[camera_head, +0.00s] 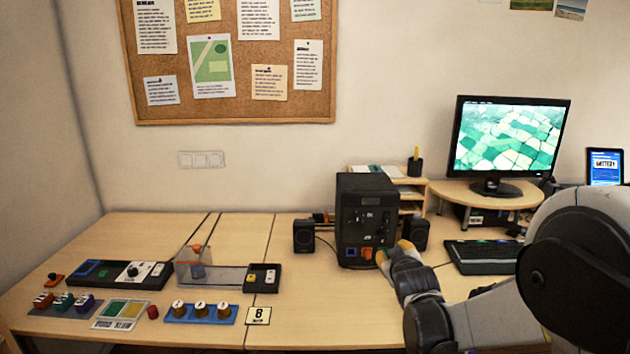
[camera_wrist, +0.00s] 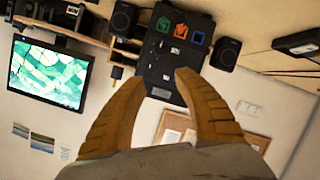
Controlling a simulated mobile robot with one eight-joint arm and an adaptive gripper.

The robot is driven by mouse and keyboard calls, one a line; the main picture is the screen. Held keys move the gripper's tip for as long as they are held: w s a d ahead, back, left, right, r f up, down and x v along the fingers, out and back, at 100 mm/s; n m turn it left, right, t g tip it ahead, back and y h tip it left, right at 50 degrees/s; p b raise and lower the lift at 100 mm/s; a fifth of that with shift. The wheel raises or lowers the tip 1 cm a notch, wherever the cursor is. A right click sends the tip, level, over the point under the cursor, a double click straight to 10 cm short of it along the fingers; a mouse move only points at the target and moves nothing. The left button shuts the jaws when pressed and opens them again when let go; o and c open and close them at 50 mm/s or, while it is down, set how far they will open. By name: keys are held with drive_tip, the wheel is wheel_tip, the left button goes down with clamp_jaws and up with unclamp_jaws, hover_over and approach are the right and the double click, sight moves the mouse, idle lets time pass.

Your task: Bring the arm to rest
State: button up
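My gripper (camera_head: 407,247) has orange-yellow fingers and is in front of the lower right part of the black box (camera_head: 366,205) on the table. My arm reaches in from the right over the table. In the wrist view, the two curved fingers of my gripper (camera_wrist: 160,78) stand apart with nothing held between them. The black box (camera_wrist: 172,60) shows beyond the fingertips, turned nearly upside down in that view. Its panel has blue, green and orange-red sockets. Whether a finger touches the box cannot be told.
Small speakers (camera_head: 304,236) flank the box. A keyboard (camera_head: 482,257) and a monitor (camera_head: 509,140) stand to the right, near my arm. Control panels, coloured blocks and a tray with knobs (camera_head: 200,314) lie on the left. The table's front middle is clear.

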drive_tip(key=s+r+m+g, duration=0.1)
drive_tip(key=s+r+g, duration=0.1)
drive_tip(key=s, duration=0.6)
drive_tip(key=s+r+m+g, duration=0.1)
drive_tip(key=s+r, duration=0.2)
drive_tip(key=s, duration=0.5)
drive_tip(key=s+a+f+m+g, duration=0.1)
drive_tip(key=s+f+g, duration=0.1)
drive_tip(key=s, duration=0.9)
drive_tip(key=s+a+f+m+g+y, duration=0.1)
drive_tip(key=s+f+g, duration=0.1)
drive_tip(key=s, duration=0.8)
drive_tip(key=shift+s+f+m, duration=0.35)
drive_tip(key=shift+m, duration=0.05)
